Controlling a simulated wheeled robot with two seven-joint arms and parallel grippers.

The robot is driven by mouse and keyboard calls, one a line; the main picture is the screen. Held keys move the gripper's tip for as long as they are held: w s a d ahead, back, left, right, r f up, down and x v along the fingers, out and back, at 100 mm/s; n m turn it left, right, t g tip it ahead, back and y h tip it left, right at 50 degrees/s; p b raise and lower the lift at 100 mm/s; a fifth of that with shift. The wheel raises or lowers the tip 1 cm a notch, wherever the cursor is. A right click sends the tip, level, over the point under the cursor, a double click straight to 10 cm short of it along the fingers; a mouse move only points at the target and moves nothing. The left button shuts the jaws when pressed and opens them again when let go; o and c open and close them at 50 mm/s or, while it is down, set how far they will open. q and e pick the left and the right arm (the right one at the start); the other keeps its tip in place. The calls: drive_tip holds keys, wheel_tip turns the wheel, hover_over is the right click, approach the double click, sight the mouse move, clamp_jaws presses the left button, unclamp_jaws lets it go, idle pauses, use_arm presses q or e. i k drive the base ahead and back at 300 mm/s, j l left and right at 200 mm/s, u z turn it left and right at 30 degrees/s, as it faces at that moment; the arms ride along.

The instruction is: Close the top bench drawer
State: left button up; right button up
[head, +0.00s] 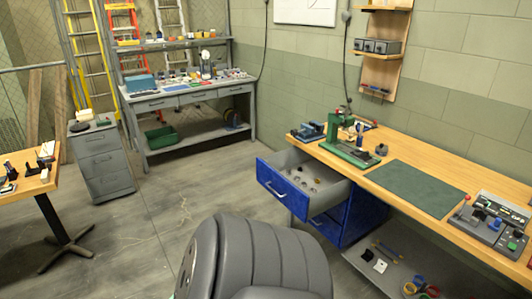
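The top bench drawer (285,192) is blue-fronted and pulled out from under the wooden workbench on the right. Its grey inside shows several small items, and a pale handle (276,187) runs across its front. A second blue drawer (327,231) below it sits in the blue cabinet and looks shut. Neither of my grippers is in the head view, so their state and distance from the drawer do not show.
The wooden workbench (408,159) carries a green press (350,152), a dark green mat (415,189) and a control box (490,220). A grey drawer unit (101,160) and a small wooden table (28,183) stand left. The floor left of the drawer is clear.

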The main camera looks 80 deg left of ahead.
sight(334, 188)
drive_tip(key=u, duration=2.55)
